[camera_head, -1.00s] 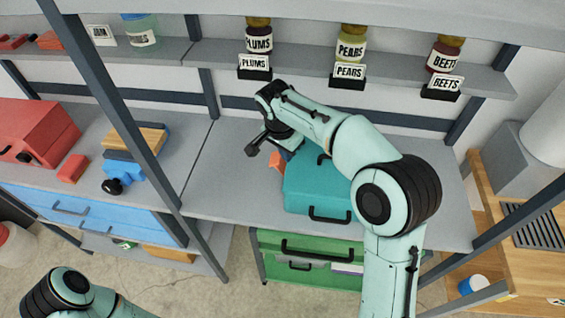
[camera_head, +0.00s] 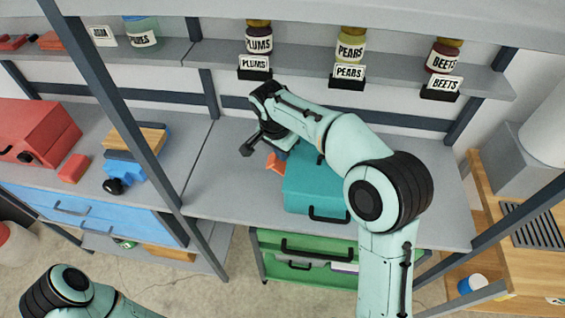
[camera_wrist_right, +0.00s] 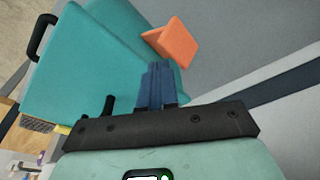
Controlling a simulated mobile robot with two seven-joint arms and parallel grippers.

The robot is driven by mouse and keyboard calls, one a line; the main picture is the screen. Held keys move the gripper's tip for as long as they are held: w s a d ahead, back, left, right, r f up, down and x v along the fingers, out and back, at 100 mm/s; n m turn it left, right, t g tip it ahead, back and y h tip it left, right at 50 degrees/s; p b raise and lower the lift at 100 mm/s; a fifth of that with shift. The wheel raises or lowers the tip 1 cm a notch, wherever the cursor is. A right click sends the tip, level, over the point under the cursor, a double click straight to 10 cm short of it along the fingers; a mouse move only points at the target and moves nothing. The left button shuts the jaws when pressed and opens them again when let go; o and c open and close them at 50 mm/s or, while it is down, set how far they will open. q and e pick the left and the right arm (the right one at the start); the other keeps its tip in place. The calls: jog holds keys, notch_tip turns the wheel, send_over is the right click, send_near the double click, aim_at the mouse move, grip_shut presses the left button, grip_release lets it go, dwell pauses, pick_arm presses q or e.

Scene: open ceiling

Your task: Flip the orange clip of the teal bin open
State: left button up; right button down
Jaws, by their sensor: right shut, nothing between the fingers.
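The teal bin (camera_head: 318,190) sits on the grey shelf in the head view, with a black handle on its front. It also fills the upper left of the right wrist view (camera_wrist_right: 95,65). Its orange clip (camera_head: 275,163) sticks out from the bin's left side. In the right wrist view the clip (camera_wrist_right: 172,42) stands angled away from the teal wall. My right gripper (camera_wrist_right: 158,72) is shut and empty, its blue fingers pointing toward the clip with a small apparent gap. In the head view my arm hides part of the bin. My left gripper is out of view.
Jars of plums (camera_head: 259,40), pears (camera_head: 351,45) and beets (camera_head: 444,55) stand on the shelf above. A green drawer unit (camera_head: 305,250) is below. A grey post (camera_head: 125,125) rises at left. The shelf left of the bin is clear.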

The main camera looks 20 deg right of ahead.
pick_arm(q)
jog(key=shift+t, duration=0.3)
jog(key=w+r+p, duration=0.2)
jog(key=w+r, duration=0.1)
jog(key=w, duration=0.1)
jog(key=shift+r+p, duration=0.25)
jog(key=shift+p, duration=0.05)
pick_arm(e)
notch_tip(320, 180, up, 7)
jog(key=d, duration=0.1)
jog(key=shift+s+f, duration=0.15)
jog(key=shift+s, duration=0.1)
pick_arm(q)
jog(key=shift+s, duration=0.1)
pick_arm(e)
jog(key=shift+s+f, duration=0.1)
